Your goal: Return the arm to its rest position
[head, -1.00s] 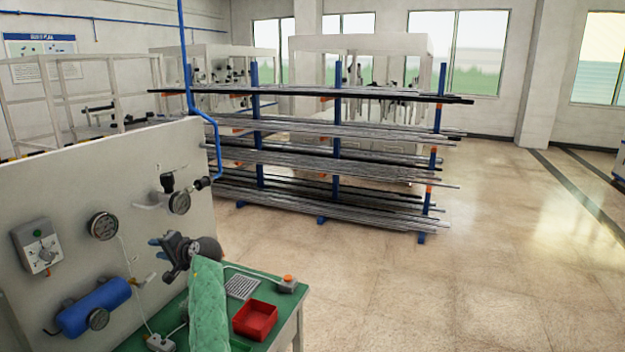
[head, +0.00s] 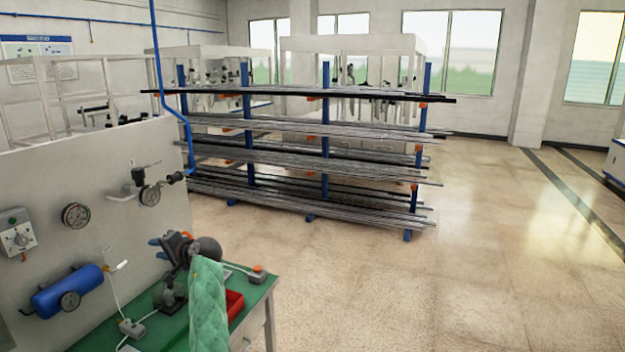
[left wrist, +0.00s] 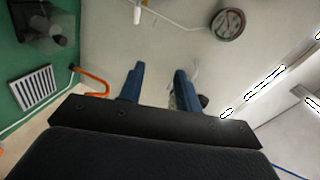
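My left arm, in a green sleeve (head: 208,305), rises from the bottom of the head view over the green bench. Its gripper (head: 156,247) is held above the bench, with its blue fingertips pointing left toward the panel. In the left wrist view the two blue fingers (left wrist: 158,84) stand apart, with nothing held between them. The gripper is open and touches nothing that I can see. My right arm and right gripper are in neither view.
A pale panel (head: 110,200) carries gauges, a control box (head: 17,234) and a blue tank (head: 67,290). The green bench (head: 258,291) holds a red tray (head: 235,303), partly hidden by my arm. A rack of long bars (head: 310,165) stands behind. The floor at right is clear.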

